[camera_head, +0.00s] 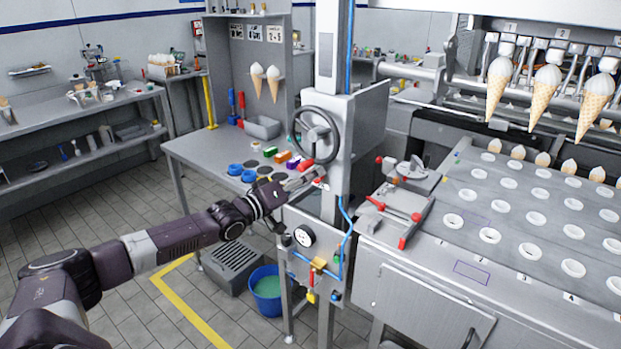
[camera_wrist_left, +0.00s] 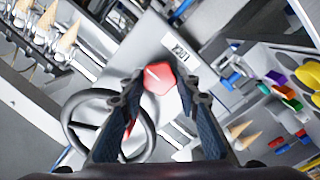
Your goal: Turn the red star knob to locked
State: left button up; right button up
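The red star knob (camera_wrist_left: 158,78) shows in the left wrist view with a pale pointer line on its face. It sits on a light grey panel, beside a small white label (camera_wrist_left: 180,50) whose text I cannot read. My left gripper (camera_wrist_left: 160,84) has its two dark fingers spread, with the knob framed between the tips. I cannot tell whether the tips touch it or stop just short. In the head view my left gripper (camera_head: 312,179) reaches the grey machine column, and the knob is mostly hidden there. My right gripper is not in view.
A dark handwheel (camera_head: 316,135) stands just above the gripper on the column. A steel table (camera_head: 190,150) with coloured blocks and blue cups lies to the left. A pressure gauge (camera_head: 304,236) and blue hose are below. A blue bucket (camera_head: 266,290) stands on the floor.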

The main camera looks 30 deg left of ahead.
pick_arm(q)
jog(key=c, duration=0.4)
jog(key=shift+m, duration=0.4)
jog(key=shift+d+r+m+g+y+p, duration=0.15)
jog(key=shift+m+y+p, duration=0.5)
jog(key=shift+m, duration=1.95)
jog(key=shift+d+f+m+g+y+p, duration=0.2)
jog(key=shift+m+p, duration=0.8)
jog(key=shift+m, duration=1.6)
jog(key=shift+a+r+m+g+y+p, duration=0.25)
jog(key=shift+m+p, duration=0.6)
jog(key=shift+m, duration=1.75)
jog(key=shift+d+f, duration=0.15)
